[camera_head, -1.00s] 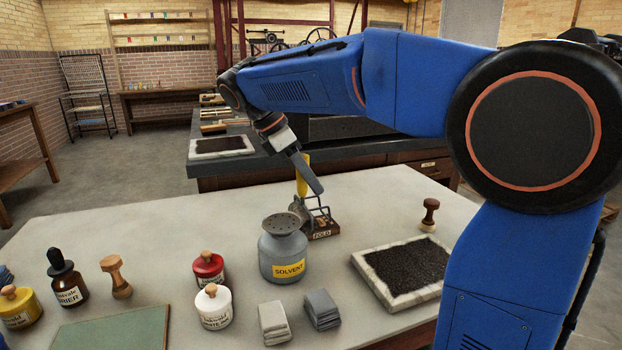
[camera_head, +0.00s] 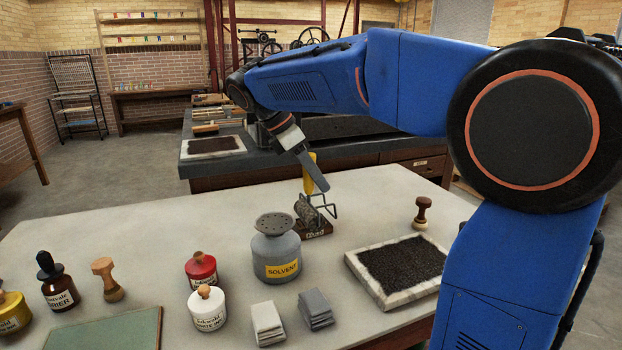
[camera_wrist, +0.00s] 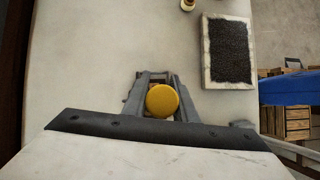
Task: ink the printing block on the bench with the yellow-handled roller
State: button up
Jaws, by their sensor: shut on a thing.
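My gripper (camera_head: 318,182) is shut on the yellow handle of the roller (camera_head: 313,163). The handle's round yellow end also shows between the jaws in the wrist view (camera_wrist: 162,99). The roller's dark drum and wire frame hang below, at or just above a small labelled brown stand (camera_head: 317,233); I cannot tell whether they touch. A dark, grainy slab with a pale border (camera_head: 403,262) lies to the right on the near table and also shows in the wrist view (camera_wrist: 229,52). A similar bordered slab (camera_head: 213,146) lies on the bench behind. I cannot tell which is the printing block.
A grey solvent can (camera_head: 276,250) stands left of the roller. A wooden-handled stamp (camera_head: 422,212) stands behind the slab. Folded grey cloths (camera_head: 267,322), red (camera_head: 201,270) and white (camera_head: 208,308) jars and bottles fill the near left. The table's back left is clear.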

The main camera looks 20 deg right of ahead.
aim_at(305, 181)
jog(key=shift+a+r, duration=0.1)
jog(key=shift+a, duration=1.65)
jog(key=shift+d, duration=3.65)
jog(key=shift+a, duration=3.65)
jog(key=shift+r, duration=2.4)
jog(key=shift+d, duration=0.1)
